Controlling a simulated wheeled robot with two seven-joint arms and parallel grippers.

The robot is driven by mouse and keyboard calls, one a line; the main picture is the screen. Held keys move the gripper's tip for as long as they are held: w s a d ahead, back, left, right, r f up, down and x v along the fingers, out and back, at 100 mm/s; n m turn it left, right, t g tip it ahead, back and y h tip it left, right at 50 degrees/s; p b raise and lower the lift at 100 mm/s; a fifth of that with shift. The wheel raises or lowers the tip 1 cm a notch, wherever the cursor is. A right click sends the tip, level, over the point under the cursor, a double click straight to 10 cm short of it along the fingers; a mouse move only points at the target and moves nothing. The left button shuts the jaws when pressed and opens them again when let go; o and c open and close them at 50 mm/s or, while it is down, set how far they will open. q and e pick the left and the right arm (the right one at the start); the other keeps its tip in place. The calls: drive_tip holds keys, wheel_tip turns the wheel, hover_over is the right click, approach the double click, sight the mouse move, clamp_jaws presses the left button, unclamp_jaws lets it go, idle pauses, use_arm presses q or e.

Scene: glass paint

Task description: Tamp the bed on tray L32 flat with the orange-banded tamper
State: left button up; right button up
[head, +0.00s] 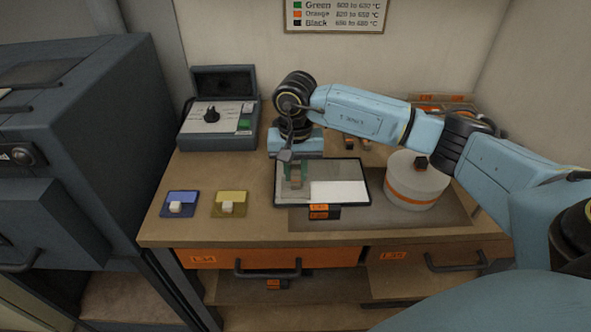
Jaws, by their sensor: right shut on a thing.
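My right gripper (293,157) comes down from above onto the left half of a dark-framed tray (364,192). It is shut on a small tan and green tool (296,180). Green shows at the tool's sides, and I see no orange band on it. I cannot tell whether its lower end touches the bed. The tray's left part looks grey-green, and its right part (338,191) is white below and greyer above. Small orange labels (319,208) sit at the tray's front edge, too small to read surely. My left gripper is not in view.
A white round pot with an orange band (415,186) stands right of the tray. Blue (180,205) and yellow (230,204) pads with pale blocks lie left. A control box (215,122) stands behind. Small dark and orange pieces (351,144) lie behind the tray, near my arm.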

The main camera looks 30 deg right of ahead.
drive_tip(key=shift+s+f+b, duration=0.1)
drive_tip(key=shift+f+b, duration=0.15)
drive_tip(key=shift+b, duration=0.1)
idle(1.0)
drive_tip(key=shift+r+p, duration=0.65)
drive_tip(key=shift+r, duration=0.55)
drive_tip(key=shift+w+d+f+b, duration=0.1)
drive_tip(key=shift+w+d+b, duration=0.2)
drive_tip(key=shift+w+b, duration=0.25)
drive_tip(key=shift+w+d+b, duration=0.3)
drive_tip(key=shift+w+d, duration=0.05)
drive_tip(key=shift+w, duration=0.25)
drive_tip(key=shift+w+d+b, duration=0.3)
drive_tip(key=shift+w, duration=0.25)
drive_tip(key=shift+w+d+b, duration=0.35)
drive_tip(key=shift+w+d, duration=0.15)
drive_tip(key=shift+w, duration=0.3)
